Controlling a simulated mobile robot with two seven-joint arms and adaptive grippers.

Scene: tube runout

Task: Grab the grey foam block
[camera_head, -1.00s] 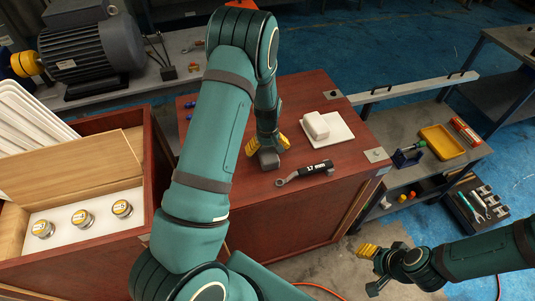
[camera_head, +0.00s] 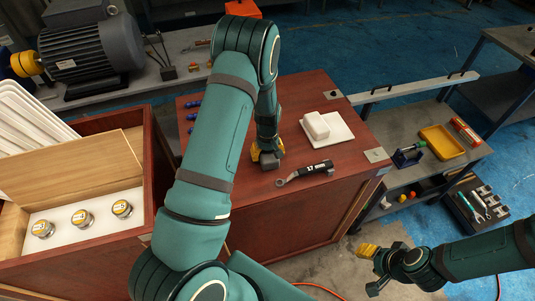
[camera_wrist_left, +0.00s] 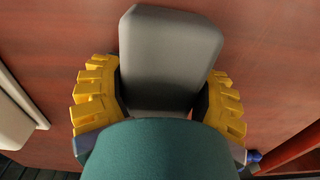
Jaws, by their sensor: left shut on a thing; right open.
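The grey foam block (camera_wrist_left: 168,50) is a smooth block with rounded edges, between the yellow fingers of my left gripper (camera_wrist_left: 160,98) in the left wrist view. The fingers press on its two sides. In the head view my left gripper (camera_head: 266,150) is low over the red-brown cabinet top, and the block (camera_head: 270,161) shows at its tip. I cannot tell whether the block rests on the top or is just above it. My right gripper (camera_head: 372,268) is open and empty at the lower right, over the floor.
On the cabinet top (camera_head: 300,95), a white block (camera_head: 316,126) sits on a white plate (camera_head: 340,130), with a black-handled wrench (camera_head: 305,172) in front. Blue items (camera_head: 190,115) lie at the left edge. An open crate (camera_head: 150,175) with several weights stands left.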

